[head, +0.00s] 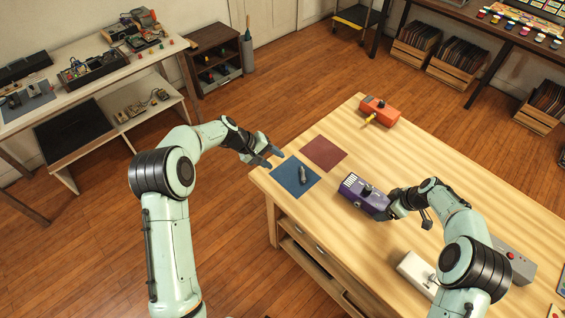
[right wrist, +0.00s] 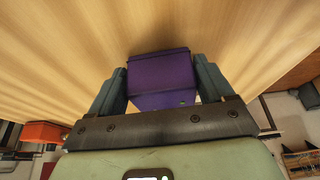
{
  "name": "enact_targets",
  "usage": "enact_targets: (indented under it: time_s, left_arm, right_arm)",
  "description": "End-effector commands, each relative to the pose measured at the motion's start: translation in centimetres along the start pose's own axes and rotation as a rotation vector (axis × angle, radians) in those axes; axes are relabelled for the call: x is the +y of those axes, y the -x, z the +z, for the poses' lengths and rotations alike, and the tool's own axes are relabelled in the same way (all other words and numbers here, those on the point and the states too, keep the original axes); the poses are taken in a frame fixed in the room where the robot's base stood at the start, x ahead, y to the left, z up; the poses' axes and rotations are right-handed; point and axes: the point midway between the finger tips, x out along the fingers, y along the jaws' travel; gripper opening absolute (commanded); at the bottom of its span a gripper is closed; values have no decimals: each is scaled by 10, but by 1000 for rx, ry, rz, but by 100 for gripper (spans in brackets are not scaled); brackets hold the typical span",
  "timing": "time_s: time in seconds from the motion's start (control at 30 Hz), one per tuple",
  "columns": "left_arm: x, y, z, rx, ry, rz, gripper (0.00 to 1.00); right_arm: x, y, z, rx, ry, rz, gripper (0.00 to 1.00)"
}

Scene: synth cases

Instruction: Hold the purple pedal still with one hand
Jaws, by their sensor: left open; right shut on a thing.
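The purple pedal (head: 363,196) lies on the wooden table (head: 420,150), near the middle of its left part. My right gripper (head: 392,205) is shut on the right end of the purple pedal. In the right wrist view the purple pedal (right wrist: 162,78) sits between the two fingers of my right gripper (right wrist: 163,85). My left gripper (head: 275,158) is open and empty, at the table's left corner just above and left of the blue mat (head: 285,178). The far side of the pedal is hidden in the right wrist view.
A small grey metal part (head: 303,174) lies on the blue mat. A dark red mat (head: 324,153) is beside it. An orange pedal (head: 380,112) with a yellow piece is at the back. A white pedal (head: 417,273) and a grey box (head: 513,262) are near my right arm.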

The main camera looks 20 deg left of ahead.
Motion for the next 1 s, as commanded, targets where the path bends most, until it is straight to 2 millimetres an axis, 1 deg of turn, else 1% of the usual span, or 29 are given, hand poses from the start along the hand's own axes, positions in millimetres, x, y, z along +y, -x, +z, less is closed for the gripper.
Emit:
enact_targets:
  time_s: [0.03,0.13,0.47,0.5,0.53,0.57,0.83,0.93,1.0]
  left_arm:
    - [0,4,0,0,0,0,48]
    - [0,7,0,0,0,-1,48]
    - [0,7,0,0,0,-1,48]
    - [0,7,0,0,0,-1,48]
    - [0,7,0,0,0,-1,48]
    - [0,7,0,0,0,0,48]
    - [0,7,0,0,0,0,48]
    - [0,7,0,0,0,0,48]
    - [0,7,0,0,0,0,48]
  right_arm:
    - [0,0,0,1,0,1,44]
    - [0,0,0,1,1,1,44]
    - [0,0,-1,1,1,1,44]
    - [0,0,-1,1,1,1,87]
    - [0,0,-1,1,1,1,97]
    - [0,0,-1,1,1,1,100]
    - [0,3,0,1,0,1,100]
    - [1,13,-1,2,0,3,100]
    - [1,25,-1,3,0,5,100]
